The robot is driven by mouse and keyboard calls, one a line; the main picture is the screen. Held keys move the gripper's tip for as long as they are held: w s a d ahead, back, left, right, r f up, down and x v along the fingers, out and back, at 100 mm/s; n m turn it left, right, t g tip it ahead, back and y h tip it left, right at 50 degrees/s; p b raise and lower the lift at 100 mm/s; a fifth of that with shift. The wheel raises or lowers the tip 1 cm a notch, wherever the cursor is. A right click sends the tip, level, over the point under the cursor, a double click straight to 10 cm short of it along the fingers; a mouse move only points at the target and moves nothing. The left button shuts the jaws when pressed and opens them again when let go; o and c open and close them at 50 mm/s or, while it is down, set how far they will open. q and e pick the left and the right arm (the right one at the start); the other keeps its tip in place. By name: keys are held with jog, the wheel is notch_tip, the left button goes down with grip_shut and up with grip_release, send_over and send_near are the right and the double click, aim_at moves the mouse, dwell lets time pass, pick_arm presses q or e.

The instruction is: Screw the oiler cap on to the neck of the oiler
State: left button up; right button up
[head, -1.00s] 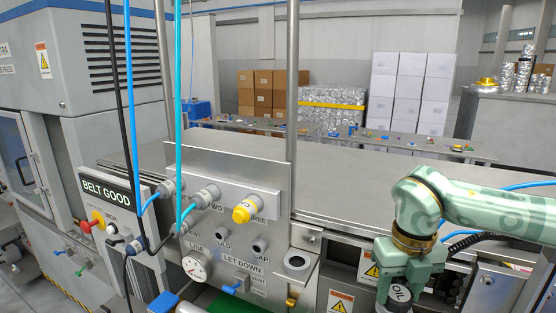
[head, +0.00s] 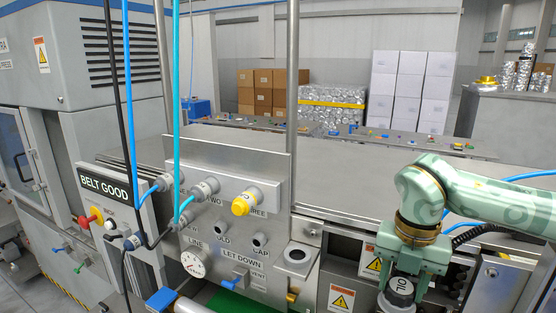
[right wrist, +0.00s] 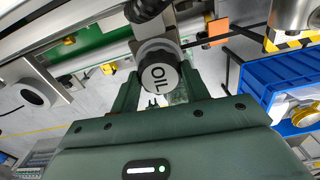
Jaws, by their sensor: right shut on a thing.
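The oiler cap (head: 401,289) is a dark round cap with a light top marked OIL. It is at the lower right of the head view, between the fingers of my right gripper (head: 403,283). In the right wrist view the cap (right wrist: 159,77) shows face-on, with the green fingers of the right gripper (right wrist: 158,88) shut on either side of it. The oiler's neck is hidden below the cap and gripper, so I cannot tell whether the cap sits on it. My left gripper is not in view.
A warning label (head: 341,300) is close to the gripper. Blue and black hoses hang at the left. The steel worktop (head: 350,180) behind is clear.

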jog(key=m+b, duration=0.1)
jog(key=m, duration=0.2)
jog(key=shift+f+m, duration=0.15)
jog(key=shift+m, duration=0.15)
jog(key=shift+m+b, duration=0.3)
jog(key=shift+m, duration=0.6)
jog(key=o, duration=1.3)
notch_tip(320, 180, up, 9)
jog(key=p, duration=0.7)
jog(key=shift+r, duration=0.2)
jog(key=shift+f, duration=0.1)
